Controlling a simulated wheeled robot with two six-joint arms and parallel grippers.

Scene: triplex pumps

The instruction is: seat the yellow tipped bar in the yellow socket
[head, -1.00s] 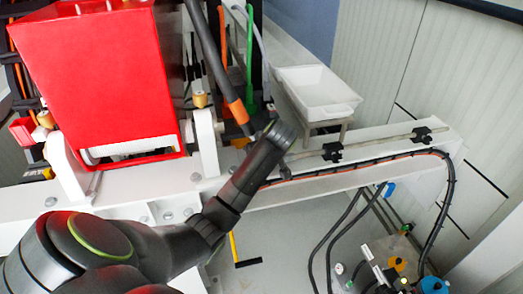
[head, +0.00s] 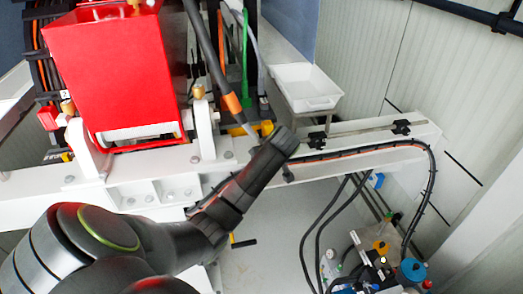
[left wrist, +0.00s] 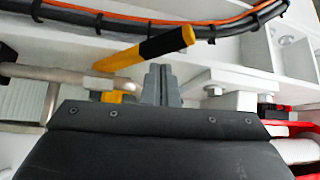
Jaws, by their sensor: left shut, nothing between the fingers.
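A bar with yellow ends and a black middle (left wrist: 145,49) lies slantwise above my fingers in the left wrist view, beside the white beam. In the head view a yellow piece (head: 267,127) shows behind my left wrist; I cannot tell whether it is the same bar. My left gripper (left wrist: 161,84) is shut and empty, its grey fingertips just below the bar and apart from it as far as I can tell. A small yellow block (left wrist: 110,96) is partly hidden; I cannot identify the socket. My right gripper is out of view.
A red tank (head: 110,75) stands left. A dark pole with an orange band (head: 232,103) and a green rod (head: 243,60) rise behind my wrist. A white tray (head: 303,88) stands right of them. Black cables (head: 430,180) run along and below the beam.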

